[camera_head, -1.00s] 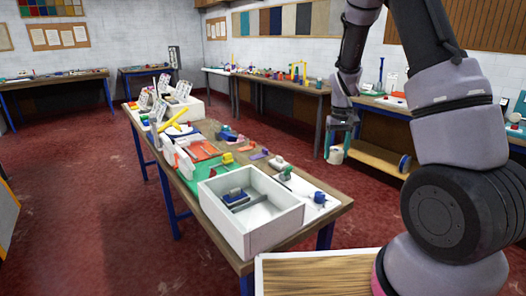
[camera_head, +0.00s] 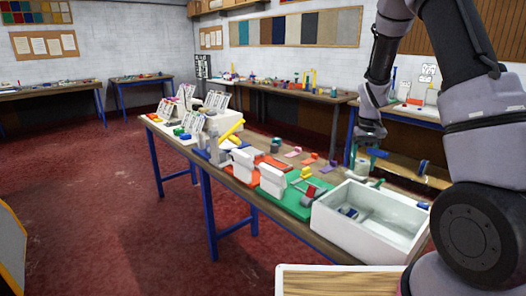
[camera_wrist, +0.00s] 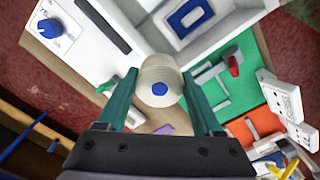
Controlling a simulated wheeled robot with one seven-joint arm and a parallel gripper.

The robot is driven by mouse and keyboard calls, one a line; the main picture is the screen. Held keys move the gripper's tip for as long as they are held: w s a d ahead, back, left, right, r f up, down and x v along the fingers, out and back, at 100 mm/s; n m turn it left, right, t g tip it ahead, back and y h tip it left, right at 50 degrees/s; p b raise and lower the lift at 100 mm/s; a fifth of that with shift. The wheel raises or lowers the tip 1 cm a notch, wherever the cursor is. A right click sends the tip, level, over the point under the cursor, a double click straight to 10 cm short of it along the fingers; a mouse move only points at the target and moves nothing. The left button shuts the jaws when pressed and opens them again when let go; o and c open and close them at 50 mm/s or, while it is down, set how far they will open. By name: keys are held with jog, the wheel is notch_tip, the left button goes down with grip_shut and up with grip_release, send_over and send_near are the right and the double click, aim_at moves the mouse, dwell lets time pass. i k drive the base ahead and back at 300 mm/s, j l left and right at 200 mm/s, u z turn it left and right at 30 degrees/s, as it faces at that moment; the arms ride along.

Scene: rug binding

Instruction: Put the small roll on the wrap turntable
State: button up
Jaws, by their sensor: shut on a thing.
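My gripper (camera_wrist: 163,100) is shut on a small cream roll (camera_wrist: 160,70) with a blue core, held between its two teal fingers in the wrist view. In the head view my gripper (camera_head: 367,155) hangs at the far side of the long workbench (camera_head: 235,185), above bench height, and the roll is too small there to make out clearly. A grey upright device with a slanted yellow bar (camera_head: 231,132) stands near the bench's middle. I cannot tell whether it is the wrap turntable.
A deep white box (camera_head: 360,231) holding a blue item stands at the bench's near end. A green mat (camera_head: 288,207) and white upright blocks (camera_head: 272,178) lie beside it, with several small coloured parts behind. Red floor is open left of the bench.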

aim_at(227, 143)
jog(key=i+j+z, duration=0.25)
jog(key=j, duration=0.4)
jog(key=j+z, duration=0.25)
jog(key=j, duration=0.4)
jog(key=i+j+z, duration=0.1)
jog(key=j+z, duration=0.15)
jog(key=j, duration=0.45)
jog(key=i+j+z, duration=0.1)
jog(key=j+z, duration=0.2)
jog(key=j, duration=1.05)
jog(key=j+z, duration=0.3)
jog(key=j, duration=1.05)
jog(key=k, duration=0.05)
